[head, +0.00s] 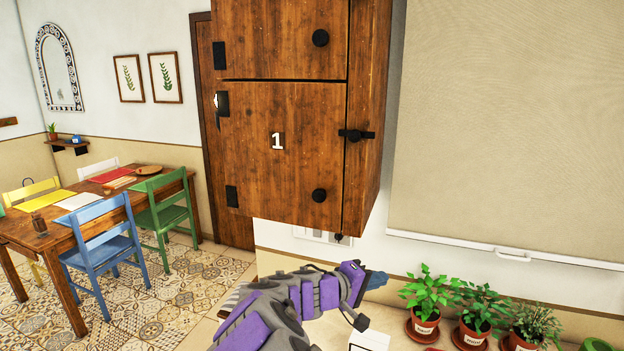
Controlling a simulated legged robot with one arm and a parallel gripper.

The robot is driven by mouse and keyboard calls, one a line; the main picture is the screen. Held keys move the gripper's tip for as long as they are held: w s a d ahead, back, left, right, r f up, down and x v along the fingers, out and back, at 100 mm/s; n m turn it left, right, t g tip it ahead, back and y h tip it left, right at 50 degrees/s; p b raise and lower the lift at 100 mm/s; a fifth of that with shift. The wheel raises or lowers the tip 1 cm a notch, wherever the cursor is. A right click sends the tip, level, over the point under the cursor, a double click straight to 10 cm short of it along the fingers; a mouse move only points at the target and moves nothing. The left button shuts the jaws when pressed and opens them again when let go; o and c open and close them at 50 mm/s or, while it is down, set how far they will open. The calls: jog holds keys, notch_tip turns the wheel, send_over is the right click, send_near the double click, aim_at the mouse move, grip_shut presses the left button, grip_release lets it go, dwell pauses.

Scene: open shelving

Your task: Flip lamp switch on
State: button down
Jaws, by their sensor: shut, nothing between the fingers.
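My gripper (374,281) is in the lower middle of the head view, at the end of my purple and grey arm. Its blue-grey fingertips are together and point right, with nothing between them. A white wall plate (308,233), which looks like a switch or socket panel, shows just under the wooden cabinet, above and left of my gripper and apart from it. The cabinet hides its upper part, and I cannot tell its switch position. No lamp is clearly visible.
A wooden wall cabinet (280,150) marked 1 hangs above my gripper. Potted plants (427,300) stand at the lower right, near a white box (369,341). A roller blind (510,120) covers the right wall. A dining table (60,235) with chairs stands left.

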jog(key=s+d+f+m+g+y, duration=0.15)
jog(key=s+d+m+g, duration=0.35)
jog(key=s, duration=0.7)
jog(key=s+d+m+g+y, duration=0.1)
jog(key=s+d+g+y, duration=0.2)
jog(key=s+d, duration=0.65)
jog(key=s+a+f+y, duration=0.3)
jog(key=s+a, duration=0.4)
jog(key=s, duration=0.4)
jog(key=s+a+f+g+y, duration=0.1)
jog(key=s+a+f+y, duration=0.2)
jog(key=s+a+y, duration=0.2)
jog(key=s+a, duration=0.3)
jog(key=s, duration=0.3)
jog(key=shift+s+n+g, duration=0.2)
jog(key=shift+n+g, duration=0.1)
jog(key=c, duration=1.8)
grip_release()
jog(key=shift+y, duration=0.25)
